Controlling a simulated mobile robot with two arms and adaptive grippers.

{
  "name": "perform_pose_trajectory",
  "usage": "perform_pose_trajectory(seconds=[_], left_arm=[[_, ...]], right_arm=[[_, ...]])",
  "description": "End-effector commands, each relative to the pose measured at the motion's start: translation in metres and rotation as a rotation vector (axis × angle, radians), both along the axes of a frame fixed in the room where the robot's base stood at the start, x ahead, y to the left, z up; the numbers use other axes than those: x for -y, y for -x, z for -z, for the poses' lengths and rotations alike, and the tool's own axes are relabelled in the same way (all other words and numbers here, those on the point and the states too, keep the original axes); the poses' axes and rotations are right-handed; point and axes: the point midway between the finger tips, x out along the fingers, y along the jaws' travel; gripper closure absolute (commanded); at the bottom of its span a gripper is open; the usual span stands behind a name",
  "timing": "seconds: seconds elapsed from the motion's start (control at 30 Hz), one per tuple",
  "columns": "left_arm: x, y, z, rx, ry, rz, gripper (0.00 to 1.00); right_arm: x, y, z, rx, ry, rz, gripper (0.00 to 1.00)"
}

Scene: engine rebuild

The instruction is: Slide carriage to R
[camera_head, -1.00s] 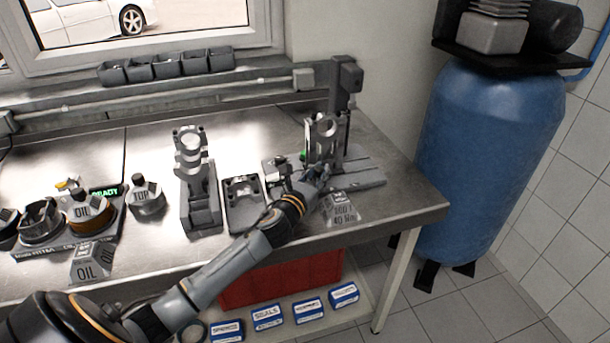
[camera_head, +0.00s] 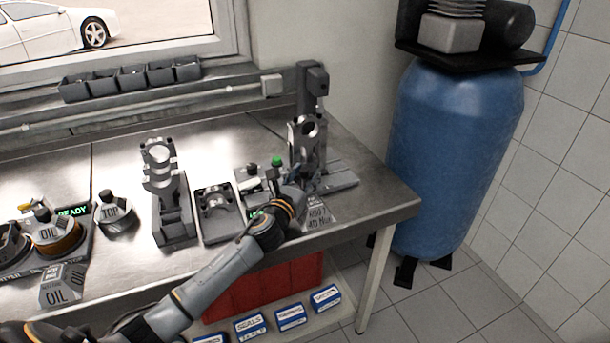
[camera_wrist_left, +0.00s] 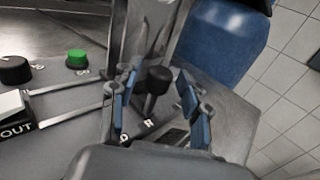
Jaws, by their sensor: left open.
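A grey upright metal part with a round bore (camera_head: 307,135), which may belong to the carriage, stands at the press station at the right end of the bench. In the left wrist view, a black ball knob (camera_wrist_left: 158,78) on a short stem shows between the fingers of my left gripper (camera_wrist_left: 158,98). The fingers are apart, one on each side of the knob, and I see no clear contact. In the head view my left gripper (camera_head: 312,186) is at the front of the station, partly hidden by its wrist. Small white letters lie below the knob, hard to read. My right gripper is not in view.
A green button (camera_wrist_left: 77,58), a black dial (camera_wrist_left: 14,70) and a block marked OUT (camera_wrist_left: 16,115) with two rods are left of the gripper. A grey tray (camera_head: 217,228) and a weight-shaped label block (camera_head: 318,219) are close by. A blue tank (camera_head: 455,150) stands beyond the bench's right end.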

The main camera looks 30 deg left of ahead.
Motion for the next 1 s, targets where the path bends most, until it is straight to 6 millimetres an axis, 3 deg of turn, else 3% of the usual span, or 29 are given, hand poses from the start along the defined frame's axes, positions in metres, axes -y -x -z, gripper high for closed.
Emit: perform_pose_trajectory(seconds=[0.27, 0.7, 1.0], left_arm=[[0.000, 0.019, 0.000, -0.001, -0.004, 0.000, 0.54], [0.009, 0.104, 0.001, -0.002, -0.001, 0.002, 0.54], [0.010, 0.120, -0.001, 0.001, 0.000, 0.000, 0.54]], right_arm=[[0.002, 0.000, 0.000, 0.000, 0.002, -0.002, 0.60], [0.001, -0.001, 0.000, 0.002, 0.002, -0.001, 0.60], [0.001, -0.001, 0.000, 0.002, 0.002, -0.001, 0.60]])
